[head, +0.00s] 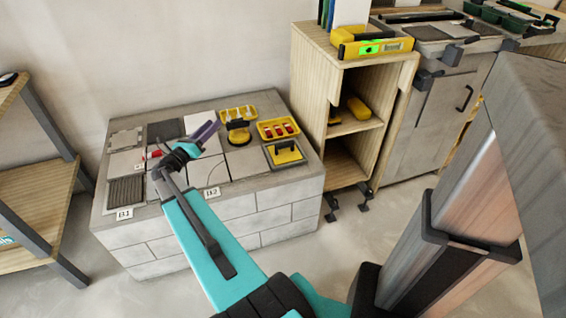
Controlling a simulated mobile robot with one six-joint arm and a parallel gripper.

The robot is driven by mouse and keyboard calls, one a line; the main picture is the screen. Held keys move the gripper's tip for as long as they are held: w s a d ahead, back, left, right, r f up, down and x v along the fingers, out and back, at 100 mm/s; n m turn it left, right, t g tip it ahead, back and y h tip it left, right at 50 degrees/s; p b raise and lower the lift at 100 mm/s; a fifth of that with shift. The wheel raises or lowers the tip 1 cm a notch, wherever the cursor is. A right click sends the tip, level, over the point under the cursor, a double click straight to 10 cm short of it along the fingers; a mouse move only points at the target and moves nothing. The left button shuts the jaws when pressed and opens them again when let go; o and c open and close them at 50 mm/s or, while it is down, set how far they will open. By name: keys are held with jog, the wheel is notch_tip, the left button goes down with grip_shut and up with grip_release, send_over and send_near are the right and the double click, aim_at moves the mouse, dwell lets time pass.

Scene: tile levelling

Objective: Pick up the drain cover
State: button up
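I cannot tell for certain which piece is the drain cover. A light grey square plate (125,139) with darker corners lies at the back left of the block's top. A dark ribbed square (126,191) lies at the front left, by the B1 label; it may be a grate or combed mortar. My gripper (206,135) is over the middle of the tiled block, to the right of both squares. Its purple and teal end is small here, and I cannot see whether the fingers are apart. My wrist hides part of the tiles below.
A wooden shelf with a yellow level (372,48) stands right. Another shelf (35,195) stands left.

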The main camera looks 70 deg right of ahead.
jog(key=s+d+m+g+y+b, duration=0.2)
jog(key=s+m+g, duration=0.1)
jog(key=s, duration=0.3)
jog(key=s+d+f+m+g+y+b, duration=0.1)
jog(key=s+d+m+g+y+b, duration=0.1)
jog(key=s+m, duration=0.3)
jog(key=s+d+m+g+y+b, duration=0.2)
jog(key=s+m+g+y+b, duration=0.1)
jog(key=s, duration=0.5)
jog(key=shift+s+d+f+m+g+y, duration=0.2)
jog(key=shift+f+m+g+y, duration=0.2)
jog(key=shift+m+g, duration=0.6)
jog(key=b, duration=0.3)
send_near(285, 143)
jog(key=shift+x, duration=1.15)
jog(key=shift+s+d+f, duration=0.15)
jog(key=shift+s+d, duration=0.2)
jog(key=shift+s, duration=0.2)
jog(key=shift+b+x, duration=0.85)
jog(key=shift+x, duration=2.3)
